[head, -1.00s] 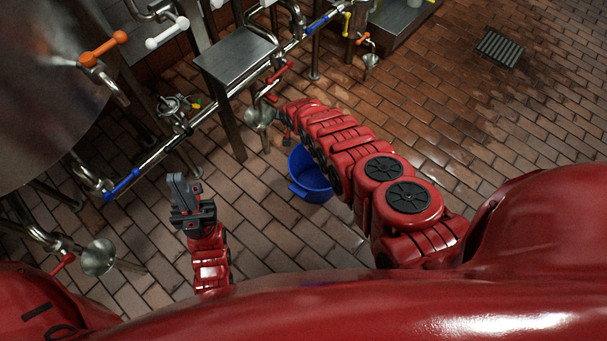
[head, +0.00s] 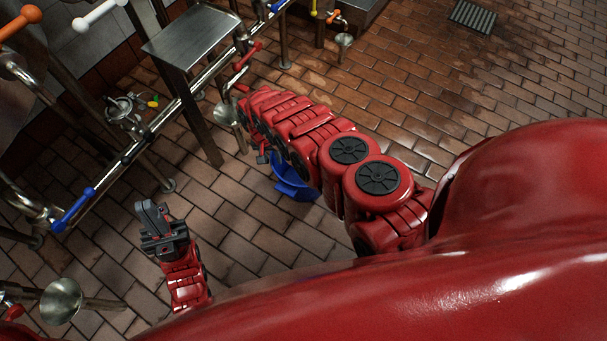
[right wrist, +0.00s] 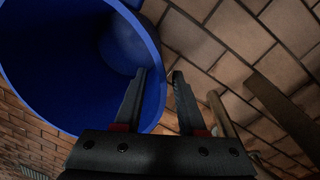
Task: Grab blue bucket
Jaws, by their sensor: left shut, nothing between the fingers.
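The blue bucket (head: 294,190) stands on the tiled floor in the head view, partly hidden behind my right arm. In the right wrist view its open mouth and rim (right wrist: 60,60) fill the upper left, close to the fingers. My right gripper (right wrist: 158,85) is open there. Its left finger overlaps the bucket's interior and its right finger lies outside the rim against the floor. I cannot tell whether either finger touches the bucket. My left gripper (head: 148,212) is shut and empty above the floor, left of the bucket.
A steel pipe rack with a blue-handled valve (head: 73,209) and a red-handled valve (head: 247,62) runs along the left. A metal table (head: 190,36) and a steel funnel (head: 226,114) stand near the bucket.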

